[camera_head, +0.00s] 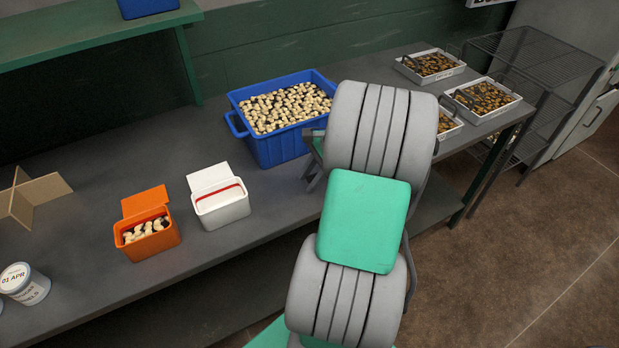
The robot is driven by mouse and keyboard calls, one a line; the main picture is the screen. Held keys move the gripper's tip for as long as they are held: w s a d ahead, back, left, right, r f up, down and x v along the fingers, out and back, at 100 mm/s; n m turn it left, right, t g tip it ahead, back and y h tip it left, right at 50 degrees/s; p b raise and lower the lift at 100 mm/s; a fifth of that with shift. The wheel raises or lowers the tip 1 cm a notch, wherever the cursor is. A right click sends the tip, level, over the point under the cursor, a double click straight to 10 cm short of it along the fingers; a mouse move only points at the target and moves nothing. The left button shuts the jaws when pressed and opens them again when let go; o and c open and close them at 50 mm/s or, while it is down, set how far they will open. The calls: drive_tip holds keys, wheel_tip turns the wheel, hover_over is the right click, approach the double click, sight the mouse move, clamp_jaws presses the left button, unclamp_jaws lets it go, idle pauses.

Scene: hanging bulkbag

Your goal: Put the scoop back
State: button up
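I cannot make out a scoop; my arm hides part of the table. A large blue bin (264,144) full of small pale pieces stands on the grey table at the middle. My gripper (312,162) shows only as dark grey parts at the bin's right side, mostly hidden behind my grey and green arm. I cannot tell whether it touches the bin, is open or shut, or holds anything. An orange box (152,246) with its lid up holds some pale pieces. A white box (222,210) with a red line inside stands to its right, lid up.
Several metal trays (455,77) of brown pieces stand at the table's right end, one partly behind my arm. A wire rack (530,60) is beyond. A labelled white tub (24,287) and a crossed wooden divider (38,192) are at left. Table between boxes is clear.

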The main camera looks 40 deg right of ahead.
drive_tip(key=shift+o, duration=0.9)
drive_tip(key=shift+d+r, duration=0.1)
drive_tip(key=shift+r, duration=0.15)
drive_tip(key=p+v, duration=0.2)
drive_tip(key=v, duration=1)
drive_tip(key=w+a+r+n+h, duration=0.1)
drive_tip(key=w+a+n, duration=0.25)
drive_tip(key=a, duration=0.45)
drive_tip(key=w+a+r+n, duration=0.1)
drive_tip(key=w+a+n, duration=0.1)
drive_tip(key=a+n, duration=0.4)
drive_tip(key=s+a+f+n+h, duration=0.1)
drive_tip(key=s+a+n, duration=0.2)
drive_tip(key=a+n, duration=0.2)
drive_tip(key=s+a+n+h, duration=0.1)
drive_tip(key=s+a+n, duration=0.3)
drive_tip(key=a, duration=0.6)
drive_tip(key=shift+f+n+h, duration=0.3)
drive_tip(key=shift+f+n, duration=0.1)
drive_tip(key=shift+n, duration=0.55)
